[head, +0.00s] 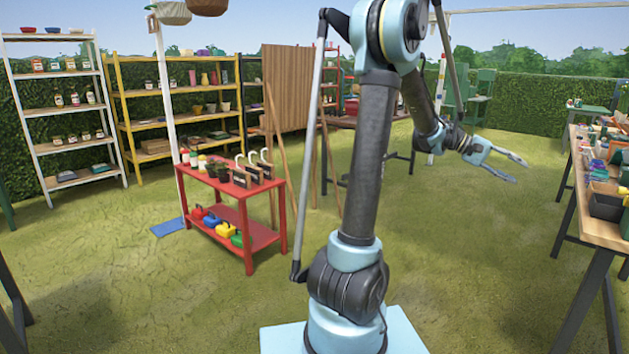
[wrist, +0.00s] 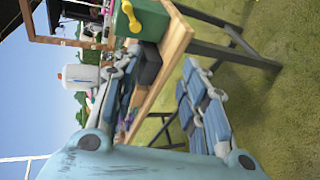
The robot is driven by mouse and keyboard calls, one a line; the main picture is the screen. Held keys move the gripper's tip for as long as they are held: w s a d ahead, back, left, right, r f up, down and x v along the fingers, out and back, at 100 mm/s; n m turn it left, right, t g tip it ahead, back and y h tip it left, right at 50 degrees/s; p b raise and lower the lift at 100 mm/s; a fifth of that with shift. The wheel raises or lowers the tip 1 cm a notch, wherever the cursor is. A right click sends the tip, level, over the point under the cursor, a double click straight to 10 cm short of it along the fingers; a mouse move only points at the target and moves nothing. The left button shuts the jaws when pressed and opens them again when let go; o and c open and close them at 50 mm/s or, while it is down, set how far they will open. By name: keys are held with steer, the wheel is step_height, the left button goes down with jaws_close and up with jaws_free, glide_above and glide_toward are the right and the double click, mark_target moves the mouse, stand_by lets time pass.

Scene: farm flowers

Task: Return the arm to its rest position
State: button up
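My arm (head: 367,160) stands upright from its pale blue base in the middle of the head view, bends over at the top and reaches down to the right. My gripper (head: 519,172) hangs in the air over the grass, left of the wooden table on the right. Its two fingers are spread and nothing is between them. In the wrist view the gripper (wrist: 160,62) also shows its fingers well apart, with a table edge behind them. Both fingers look empty.
A wooden table (head: 594,228) with pots and boxes stands at the right. A red cart (head: 228,192) with pots and coloured cans stands left of my arm. White shelves (head: 38,110) and yellow shelves (head: 132,125) stand at the back left. Open grass lies between the cart and table.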

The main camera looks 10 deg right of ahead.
steer(key=w+a+f+n+t+y, duration=0.1)
steer(key=w+a+f+t, duration=0.15)
steer(key=a, duration=0.85)
steer(key=w+a+f+n+t+y, duration=0.1)
steer(key=w+a+f+n+t, duration=0.15)
steer(key=a, duration=0.85)
steer(key=w+a+f+t+y, duration=0.1)
steer(key=a+f+t+y, duration=0.15)
steer(key=a, duration=0.75)
steer(key=s+a+f+n+t+y, duration=0.1)
steer(key=s+a+f+y, duration=0.1)
steer(key=a, duration=0.7)
steer(key=s+a+f+n+t+y, duration=0.1)
steer(key=s+a+f, duration=0.3)
steer(key=a, duration=0.5)
steer(key=s+a+f+n+t+y, duration=0.1)
steer(key=s+a+f+n+y, duration=0.1)
steer(key=a+f, duration=0.4)
steer(key=s+a+y, duration=0.1)
steer(key=a, duration=0.3)
steer(key=shift+s+t, duration=0.15)
steer(key=shift+t, duration=0.2)
steer(key=shift+c, duration=0.3)
steer(key=shift+c, duration=0.4)
steer(key=shift+d, duration=0.1)
